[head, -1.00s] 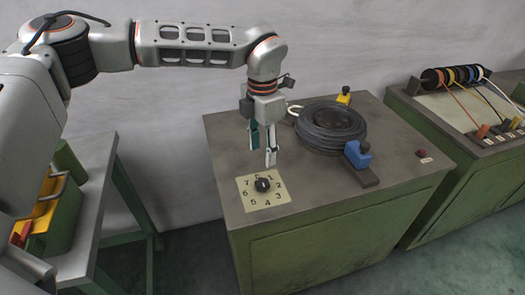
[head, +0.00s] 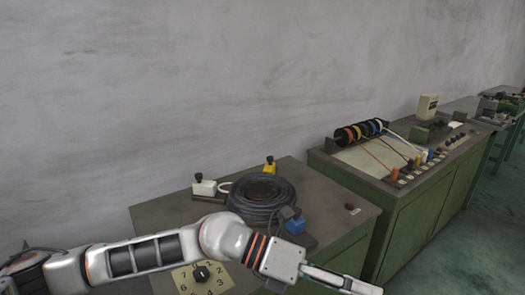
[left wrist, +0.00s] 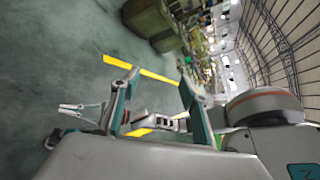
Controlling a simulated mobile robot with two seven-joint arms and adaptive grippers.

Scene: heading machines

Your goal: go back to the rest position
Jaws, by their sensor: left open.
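My left arm reaches across the bottom of the head view, and its gripper (head: 343,281) points right in front of the green cabinet. In the left wrist view the left gripper (left wrist: 160,82) has its two fingers apart with nothing between them; beyond them is floor. A second pale gripper (left wrist: 82,112), which appears to be my right one, shows at the left of the left wrist view; its jaw state is unclear. The numbered dial plate (head: 203,279) is partly behind my left arm in the head view.
Open floor (head: 460,245) lies at the right.

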